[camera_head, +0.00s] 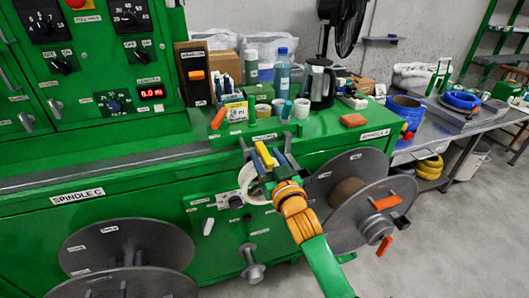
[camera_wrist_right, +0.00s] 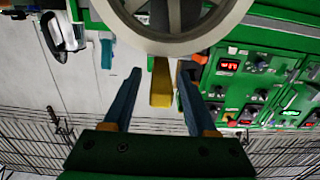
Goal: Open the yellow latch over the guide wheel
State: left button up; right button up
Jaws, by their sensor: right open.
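The yellow latch (camera_head: 264,154) shows as a short yellow bar at the guide wheel in the head view. In the right wrist view the yellow latch (camera_wrist_right: 161,84) lies between my two blue fingers, with a gap on both sides. The pale guide wheel (camera_head: 247,188) is partly hidden behind my right gripper (camera_head: 274,163); its rim and spokes fill the top of the wrist view (camera_wrist_right: 180,46). My right gripper (camera_wrist_right: 160,76) is open, its fingertips just below the wheel rim, with no contact on the latch visible. My left gripper is out of view.
A grey spool (camera_head: 374,214) stands right of my right arm, and another large grey spool (camera_head: 128,258) is at lower left. Bottles (camera_head: 282,73), a kettle (camera_head: 318,84) and tape rolls crowd the green machine's top. The control panel (camera_head: 85,60) is at upper left.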

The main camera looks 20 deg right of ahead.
jog(key=shift+w+a+f, duration=0.1)
jog(key=shift+w+a, duration=0.05)
jog(key=shift+w, duration=0.7)
jog(key=shift+s, duration=0.15)
jog(key=shift+c, duration=0.4)
grip_shut()
